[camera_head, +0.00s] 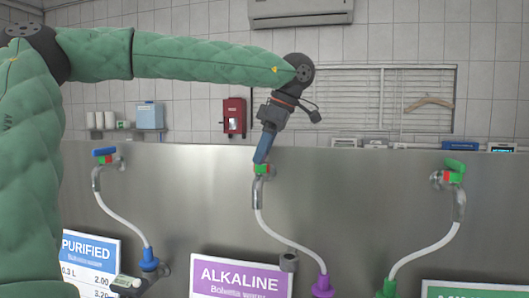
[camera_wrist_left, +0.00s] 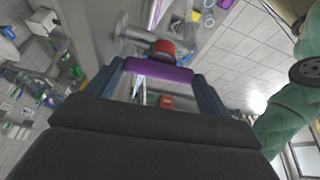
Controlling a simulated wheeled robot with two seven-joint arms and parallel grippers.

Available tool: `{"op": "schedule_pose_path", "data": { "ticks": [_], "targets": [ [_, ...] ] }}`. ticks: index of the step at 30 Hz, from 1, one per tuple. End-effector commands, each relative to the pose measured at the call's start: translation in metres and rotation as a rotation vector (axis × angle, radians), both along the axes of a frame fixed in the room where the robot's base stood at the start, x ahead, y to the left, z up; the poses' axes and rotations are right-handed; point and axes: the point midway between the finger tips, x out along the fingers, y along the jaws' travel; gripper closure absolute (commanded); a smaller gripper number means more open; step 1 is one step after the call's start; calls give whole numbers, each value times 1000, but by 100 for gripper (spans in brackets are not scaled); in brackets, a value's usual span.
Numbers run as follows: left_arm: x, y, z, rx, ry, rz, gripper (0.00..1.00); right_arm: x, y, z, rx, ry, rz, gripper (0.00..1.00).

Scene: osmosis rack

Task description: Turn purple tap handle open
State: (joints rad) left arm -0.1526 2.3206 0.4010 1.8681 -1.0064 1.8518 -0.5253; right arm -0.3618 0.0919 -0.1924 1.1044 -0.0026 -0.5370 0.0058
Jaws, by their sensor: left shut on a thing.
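The purple tap handle (camera_wrist_left: 158,70) shows in the left wrist view, between the two blue fingers of my left gripper (camera_wrist_left: 160,84). The gripper is shut on it. In the head view my left gripper (camera_head: 264,152) points down onto the middle tap (camera_head: 260,180), and its fingers hide the purple handle there. A red and green collar (camera_head: 262,169) shows just below the fingers. From this tap a clear hose runs down to a purple fitting (camera_head: 323,287). My right gripper is in neither view.
A tap with a blue handle (camera_head: 104,152) is at the left of the steel panel (camera_head: 350,190), and one with a green handle (camera_head: 455,164) at the right. A purple ALKALINE sign (camera_head: 240,277) is below. The panel between the taps is clear.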

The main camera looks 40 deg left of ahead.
Motion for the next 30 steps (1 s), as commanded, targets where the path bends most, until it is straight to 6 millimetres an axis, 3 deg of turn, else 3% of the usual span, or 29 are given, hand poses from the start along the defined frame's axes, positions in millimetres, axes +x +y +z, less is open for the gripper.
{"op": "schedule_pose_path", "data": {
  "ticks": [22,23,25,26,30],
  "targets": [
    [0,0,2,2,-2,-91,43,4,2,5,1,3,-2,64],
    [0,0,2,2,-2,-91,18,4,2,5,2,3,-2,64],
    [0,0,2,1,-1,-90,4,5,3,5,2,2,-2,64],
    [0,0,1,1,-2,-90,0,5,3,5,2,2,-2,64],
    [0,0,1,1,-2,-90,0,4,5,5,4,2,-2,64]
  ]
}}
